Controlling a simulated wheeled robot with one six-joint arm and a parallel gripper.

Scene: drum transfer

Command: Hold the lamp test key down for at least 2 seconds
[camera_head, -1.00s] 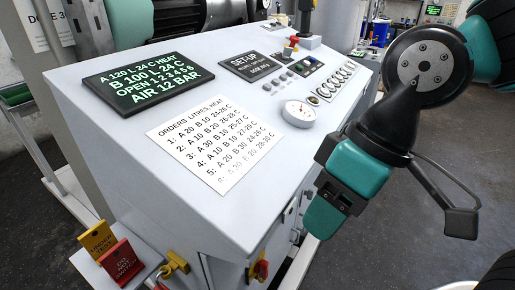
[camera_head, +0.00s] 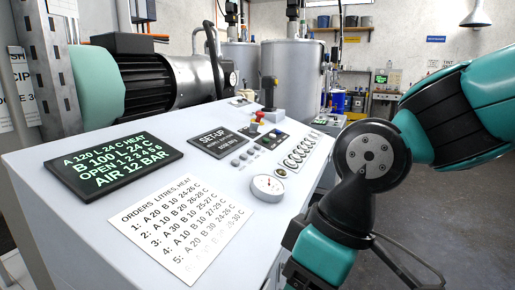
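The sloped white control console (camera_head: 95,225) fills the lower left of the head view. A row of several round pale controls with dark rims (camera_head: 299,153) runs along the console's right side. The lettering is too small to tell which key is the lamp test key. My arm comes in from the right and bends down past the console's right edge, apart from the keys. My gripper's fingertips are out of view below the frame.
Steel tanks (camera_head: 290,75) stand behind. Open floor (camera_head: 430,215) lies right.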

